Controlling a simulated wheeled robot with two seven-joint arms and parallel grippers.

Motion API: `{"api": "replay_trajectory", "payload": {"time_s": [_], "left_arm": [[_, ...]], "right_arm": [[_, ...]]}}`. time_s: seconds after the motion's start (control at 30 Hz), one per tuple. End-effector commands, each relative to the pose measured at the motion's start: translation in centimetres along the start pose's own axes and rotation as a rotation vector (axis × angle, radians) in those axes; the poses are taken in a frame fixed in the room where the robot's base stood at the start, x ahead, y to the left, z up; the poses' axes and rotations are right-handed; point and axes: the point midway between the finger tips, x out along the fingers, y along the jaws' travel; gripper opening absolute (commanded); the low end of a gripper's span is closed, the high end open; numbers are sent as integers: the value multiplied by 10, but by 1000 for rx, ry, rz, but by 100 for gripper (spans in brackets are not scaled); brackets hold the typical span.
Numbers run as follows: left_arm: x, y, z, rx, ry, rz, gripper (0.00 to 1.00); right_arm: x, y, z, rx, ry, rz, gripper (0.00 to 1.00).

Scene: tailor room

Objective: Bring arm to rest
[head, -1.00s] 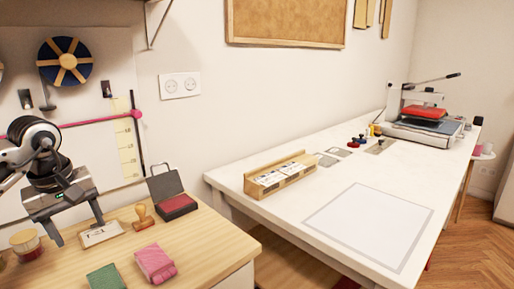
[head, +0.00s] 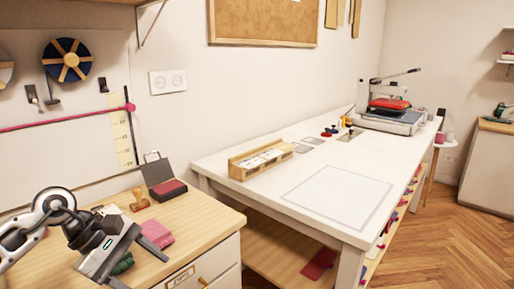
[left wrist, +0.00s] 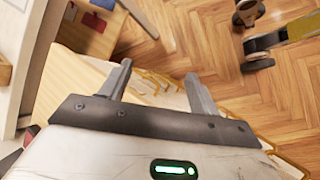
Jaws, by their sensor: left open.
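My left arm comes in at the lower left of the head view. Its gripper (head: 140,268) is open and empty, over the front part of the wooden cabinet top (head: 205,225). In the left wrist view the two fingers of the left gripper (left wrist: 158,72) stand apart with nothing between them. Beyond them are the wooden floor and a light wood edge. A folded pink cloth (head: 157,237) lies just beyond the gripper. A green cloth (head: 123,263) is partly hidden behind it. My right gripper is not in view.
An open stamp pad (head: 168,190) and a wooden stamp (head: 139,199) stand behind the pink cloth. A white table (head: 240,200) to the right holds a wooden box (head: 262,160), a white sheet (head: 330,195) and a heat press (head: 390,110). Floor (head: 460,220) is clear at right.

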Motion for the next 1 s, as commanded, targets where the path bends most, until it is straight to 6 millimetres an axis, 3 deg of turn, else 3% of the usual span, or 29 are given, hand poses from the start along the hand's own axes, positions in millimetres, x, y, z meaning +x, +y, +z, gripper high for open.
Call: {"api": "replay_trajectory", "payload": {"time_s": [0.03,0.1,0.2,0.23,0.33,0.47,0.5,0.63,0.7,0.8,0.9,1.0], "left_arm": [[24,-1,23,-84,-125,37,62],[51,3,64,-274,-352,110,62],[70,14,121,-732,-775,199,62],[71,18,130,-890,-897,214,62],[70,25,130,-1467,-1288,220,62],[90,-4,82,-2298,-1738,154,62],[104,-24,65,2519,1825,-121,62],[148,-95,36,2022,1332,-19,62],[166,-128,34,1826,1158,2,62],[184,-163,37,1629,993,17,62],[193,-182,41,1523,907,24,62],[196,-186,42,1498,887,24,62]], "right_arm": [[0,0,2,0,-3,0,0],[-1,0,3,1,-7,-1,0],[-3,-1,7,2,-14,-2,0],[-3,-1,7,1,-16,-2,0],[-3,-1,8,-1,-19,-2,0],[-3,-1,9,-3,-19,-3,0],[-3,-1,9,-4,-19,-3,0],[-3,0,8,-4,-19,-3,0],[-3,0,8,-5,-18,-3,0],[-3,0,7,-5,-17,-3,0],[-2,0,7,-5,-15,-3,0],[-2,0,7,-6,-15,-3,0]]}}
